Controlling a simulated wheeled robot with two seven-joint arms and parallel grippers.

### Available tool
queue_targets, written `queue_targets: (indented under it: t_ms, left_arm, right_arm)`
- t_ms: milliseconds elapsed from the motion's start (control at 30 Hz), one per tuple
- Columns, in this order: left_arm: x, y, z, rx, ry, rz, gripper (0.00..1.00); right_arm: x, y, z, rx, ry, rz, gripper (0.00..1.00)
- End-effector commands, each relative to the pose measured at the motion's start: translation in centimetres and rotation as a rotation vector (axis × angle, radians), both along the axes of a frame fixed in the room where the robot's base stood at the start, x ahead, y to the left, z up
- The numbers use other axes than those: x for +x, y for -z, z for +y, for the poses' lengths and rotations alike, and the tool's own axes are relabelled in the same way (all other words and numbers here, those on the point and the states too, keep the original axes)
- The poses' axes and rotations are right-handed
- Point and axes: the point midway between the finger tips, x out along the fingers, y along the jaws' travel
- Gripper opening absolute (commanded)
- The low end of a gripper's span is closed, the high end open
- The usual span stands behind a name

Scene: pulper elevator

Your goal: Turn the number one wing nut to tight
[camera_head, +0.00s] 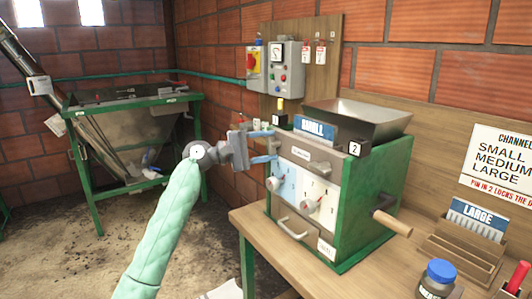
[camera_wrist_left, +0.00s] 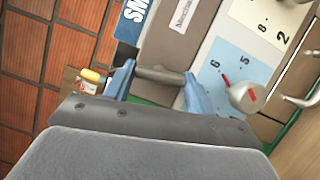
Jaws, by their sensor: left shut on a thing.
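The green pulper (camera_head: 370,190) stands on the wooden bench, with a blue SMALL plate (camera_head: 314,128) at its top front. My left gripper (camera_head: 275,145) is at the upper left of its front, its blue fingers one above the other. In the left wrist view, the fingers (camera_wrist_left: 160,74) close on the two ends of a short dark grey bar (camera_wrist_left: 158,75), which seems to be the wing nut. Its number label is not visible. A tag "2" (camera_head: 355,149) marks the pulper's right front corner. My right gripper is not in view.
Two grey knobs with red pointers, the left (camera_head: 273,184) and the right (camera_head: 308,206), sit below the gripper. A crank handle (camera_head: 392,222) sticks out on the right. A rack with a LARGE plate (camera_head: 475,217) and a blue-lidded jar (camera_head: 440,272) stand right.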

Motion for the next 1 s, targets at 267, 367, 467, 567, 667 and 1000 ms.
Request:
queue_targets:
  t_ms: [267,367,467,567,667,1000]
  left_arm:
    - [0.0,0.1,0.0,0.090,0.001,-0.118,0.32]
    - [0.0,0.1,0.0,0.107,0.000,-0.143,0.32]
    - [0.0,0.1,-0.1,0.118,0.001,-0.158,0.32]
    - [0.0,0.1,-0.1,0.124,0.001,-0.167,0.32]
    - [0.0,0.1,-0.1,0.127,0.001,-0.171,0.32]
    - [0.0,0.1,-0.1,0.128,0.002,-0.171,0.62]
  right_arm:
    - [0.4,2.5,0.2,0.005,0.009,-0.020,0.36]
    - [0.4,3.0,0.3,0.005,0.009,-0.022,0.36]
    - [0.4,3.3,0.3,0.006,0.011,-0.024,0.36]
    - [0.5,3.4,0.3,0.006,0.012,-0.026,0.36]
    - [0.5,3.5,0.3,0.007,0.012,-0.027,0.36]
    - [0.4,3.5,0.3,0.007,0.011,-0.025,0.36]
